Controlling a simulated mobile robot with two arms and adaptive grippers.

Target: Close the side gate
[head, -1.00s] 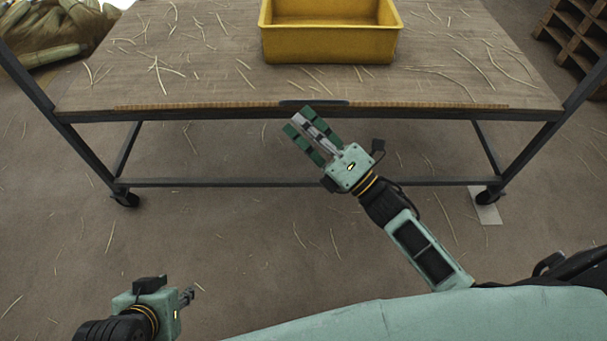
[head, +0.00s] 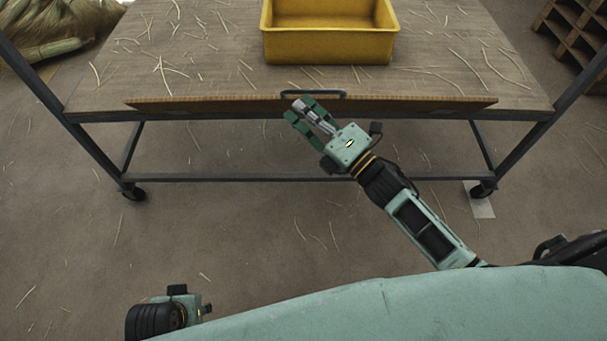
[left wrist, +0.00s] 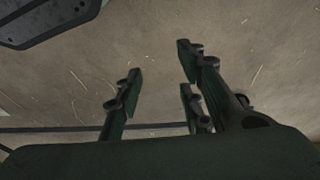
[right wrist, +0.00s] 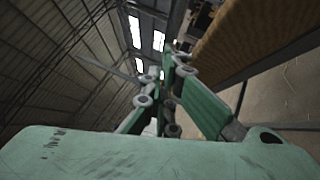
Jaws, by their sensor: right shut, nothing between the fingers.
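The side gate (head: 400,106) is a long wooden panel along the near edge of the cart table, with a dark bar handle (head: 328,95) at its middle. It looks tilted up, its face partly toward me; I cannot tell whether it is latched. My right gripper (head: 300,112) is shut and empty, its green fingers just below the handle and close to the panel; contact is unclear. In the right wrist view the brown panel (right wrist: 245,40) stands beside the fingers. My left gripper (left wrist: 160,90) is open and empty, low above the floor, far from the gate.
A yellow bin (head: 328,46) stands on the straw-strewn tabletop (head: 200,60). The cart has dark metal legs and a lower bar (head: 230,178) on casters. The floor under the cart is open.

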